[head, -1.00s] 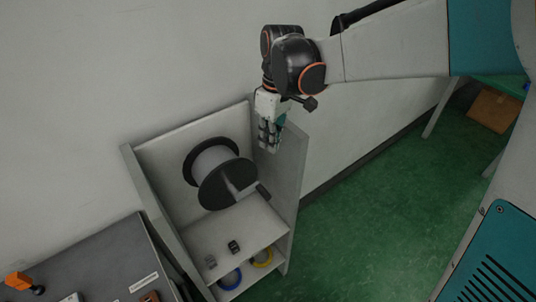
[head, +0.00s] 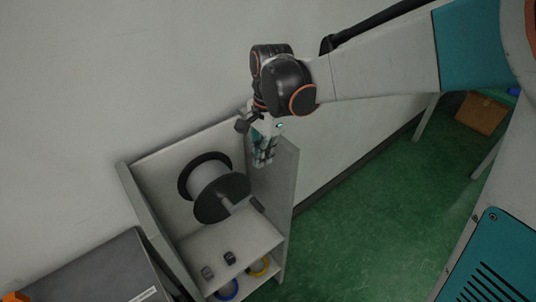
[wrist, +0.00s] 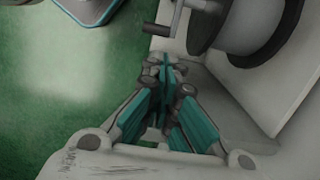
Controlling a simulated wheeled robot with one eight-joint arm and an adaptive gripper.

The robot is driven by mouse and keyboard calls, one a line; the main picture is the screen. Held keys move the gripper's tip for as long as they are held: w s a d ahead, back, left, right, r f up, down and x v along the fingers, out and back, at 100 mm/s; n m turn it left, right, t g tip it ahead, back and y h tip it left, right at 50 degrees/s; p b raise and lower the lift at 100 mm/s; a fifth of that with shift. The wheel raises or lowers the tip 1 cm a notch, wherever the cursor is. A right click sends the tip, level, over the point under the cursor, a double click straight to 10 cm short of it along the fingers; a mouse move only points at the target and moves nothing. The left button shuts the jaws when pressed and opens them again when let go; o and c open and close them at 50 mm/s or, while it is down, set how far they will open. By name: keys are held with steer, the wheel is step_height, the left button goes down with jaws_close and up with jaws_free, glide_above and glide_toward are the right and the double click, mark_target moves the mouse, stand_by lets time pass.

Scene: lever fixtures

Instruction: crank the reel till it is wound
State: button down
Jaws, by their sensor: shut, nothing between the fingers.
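The reel (head: 210,187) is a grey drum between two black flanges, mounted on the back wall of a grey open cabinet. Its crank is a light arm (head: 237,205) on the front flange with a dark handle (head: 257,204) at its right end. My gripper (head: 262,163) is shut and empty, up and to the right of the reel near the cabinet's right side wall, apart from the handle. In the wrist view the gripper (wrist: 165,72) points toward the reel (wrist: 252,22), and the handle (wrist: 158,30) shows just beyond the fingertips.
The cabinet's right side wall (head: 283,180) stands close to my gripper. Small dark items (head: 230,257), a blue ring (head: 228,290) and a yellow ring (head: 258,267) are in the lower part. A dark grey bench (head: 95,272) is at lower left.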

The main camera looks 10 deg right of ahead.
step_height(320, 180, down, 14)
steer(key=a+b, duration=0.1)
steer(key=b, duration=0.2)
steer(key=shift+s+a, duration=0.15)
steer(key=shift+s, duration=0.25)
steer(key=shift+s+d+f+b, duration=0.15)
steer(key=shift+d+f+b, duration=0.1)
steer(key=shift+f+b, duration=0.65)
steer(key=shift+r, duration=0.1)
